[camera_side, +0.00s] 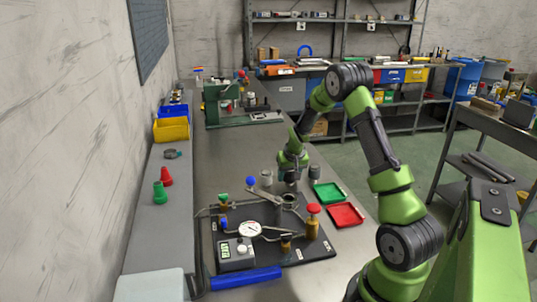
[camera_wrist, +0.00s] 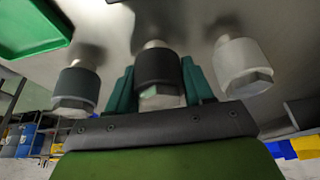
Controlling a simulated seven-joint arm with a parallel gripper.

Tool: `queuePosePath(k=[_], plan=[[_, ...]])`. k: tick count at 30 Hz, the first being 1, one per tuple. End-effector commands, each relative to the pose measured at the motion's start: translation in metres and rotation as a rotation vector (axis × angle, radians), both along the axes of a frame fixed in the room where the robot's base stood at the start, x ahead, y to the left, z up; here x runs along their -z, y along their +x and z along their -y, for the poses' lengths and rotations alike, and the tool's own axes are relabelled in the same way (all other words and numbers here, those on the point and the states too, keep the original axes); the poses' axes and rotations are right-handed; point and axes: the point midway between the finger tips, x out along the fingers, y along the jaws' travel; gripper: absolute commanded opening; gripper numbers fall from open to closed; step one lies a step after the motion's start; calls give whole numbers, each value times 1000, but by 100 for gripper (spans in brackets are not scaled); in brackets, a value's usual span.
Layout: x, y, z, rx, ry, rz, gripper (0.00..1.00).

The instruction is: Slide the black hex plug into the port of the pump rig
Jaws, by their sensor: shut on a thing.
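My gripper (camera_side: 291,178) points down at the bench behind the pump rig (camera_side: 318,249). In the wrist view its two green fingers (camera_wrist: 158,78) are shut on the black hex plug (camera_wrist: 157,66), one finger on each side. The plug's pale hex end faces the camera and its narrow end points toward the bench. I cannot tell whether it touches the bench. In the side view the gripper mostly hides it. A round, ring-like opening (camera_side: 289,199) on the rig, possibly the port, lies just in front of the gripper.
A dark grey plug (camera_wrist: 76,88) and a white plug (camera_wrist: 242,66) stand close on either side of the gripper. Green (camera_side: 328,194) and red (camera_side: 346,215) trays lie to the right. The rig carries a gauge (camera_side: 250,229), a red knob (camera_side: 313,209) and a blue-tipped lever (camera_side: 251,181).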

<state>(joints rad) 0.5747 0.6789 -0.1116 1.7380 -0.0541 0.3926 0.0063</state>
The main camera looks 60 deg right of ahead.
Motion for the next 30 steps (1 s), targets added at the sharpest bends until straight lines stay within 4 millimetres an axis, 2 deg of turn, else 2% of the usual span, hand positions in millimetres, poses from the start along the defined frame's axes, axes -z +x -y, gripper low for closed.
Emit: queuePosePath(k=[8,21,30], plan=[[-37,2,1,-2,-5,7,11],[-43,-82,-67,-2,-1,3,11],[-46,-115,-94,-3,-3,3,11]])
